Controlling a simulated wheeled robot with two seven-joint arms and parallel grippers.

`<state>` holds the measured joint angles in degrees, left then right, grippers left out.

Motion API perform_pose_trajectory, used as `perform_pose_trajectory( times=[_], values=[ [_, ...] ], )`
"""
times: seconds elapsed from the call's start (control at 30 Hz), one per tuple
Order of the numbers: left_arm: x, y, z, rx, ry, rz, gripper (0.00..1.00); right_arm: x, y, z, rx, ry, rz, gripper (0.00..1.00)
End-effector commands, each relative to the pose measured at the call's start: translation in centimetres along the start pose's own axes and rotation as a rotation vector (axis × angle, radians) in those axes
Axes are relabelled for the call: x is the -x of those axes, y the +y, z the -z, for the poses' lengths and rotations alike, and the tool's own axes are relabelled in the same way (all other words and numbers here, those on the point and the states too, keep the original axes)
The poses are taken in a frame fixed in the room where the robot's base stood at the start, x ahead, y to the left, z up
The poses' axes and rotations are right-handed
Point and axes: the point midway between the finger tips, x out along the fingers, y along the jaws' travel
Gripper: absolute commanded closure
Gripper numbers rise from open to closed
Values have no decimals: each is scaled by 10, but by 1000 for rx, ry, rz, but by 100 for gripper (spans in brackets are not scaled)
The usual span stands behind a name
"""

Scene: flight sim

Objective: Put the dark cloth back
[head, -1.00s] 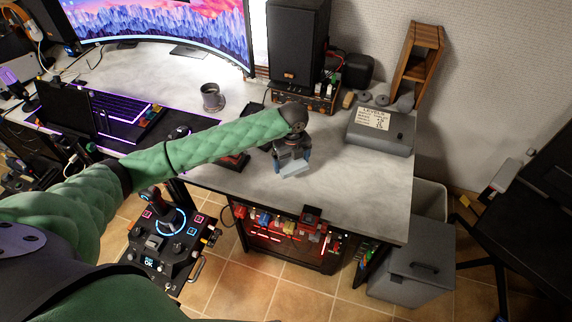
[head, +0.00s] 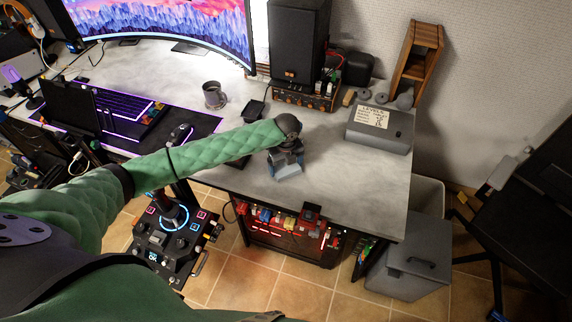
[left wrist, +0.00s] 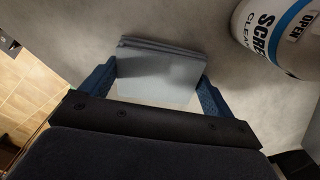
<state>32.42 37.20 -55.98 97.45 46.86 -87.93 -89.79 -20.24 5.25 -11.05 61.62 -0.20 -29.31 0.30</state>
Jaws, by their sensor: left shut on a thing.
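My left gripper (head: 287,165) is over the grey desk (head: 345,185), near its front edge. It is shut on a folded cloth (head: 288,173), which looks blue-grey rather than dark here. In the left wrist view the cloth (left wrist: 158,78) sits between the two blue fingers (left wrist: 158,88), its layered fold at the far side. I cannot tell whether the cloth touches the desk. A white screen-cleaner bottle (left wrist: 280,38) stands close by on the right in the left wrist view. My arm likely hides it in the head view. My right gripper is out of view.
A grey mug (head: 214,95), a black speaker (head: 298,40) and an amplifier (head: 305,93) stand behind my arm. A grey box with a label (head: 380,130) is at the right. Clear desktop lies between it and my gripper. A grey bin (head: 410,265) is below.

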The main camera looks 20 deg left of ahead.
Motion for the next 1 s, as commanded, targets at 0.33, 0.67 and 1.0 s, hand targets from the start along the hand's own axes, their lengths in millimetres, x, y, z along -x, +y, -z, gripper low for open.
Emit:
perform_pose_trajectory(
  times=[0.33,0.67,1.0],
  values=[
    [-2,0,0,0,0,0,0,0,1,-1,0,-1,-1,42],
    [14,-1,-1,0,-1,3,0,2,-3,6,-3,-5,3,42],
    [78,-1,-1,0,-2,2,0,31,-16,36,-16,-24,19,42]
  ],
)
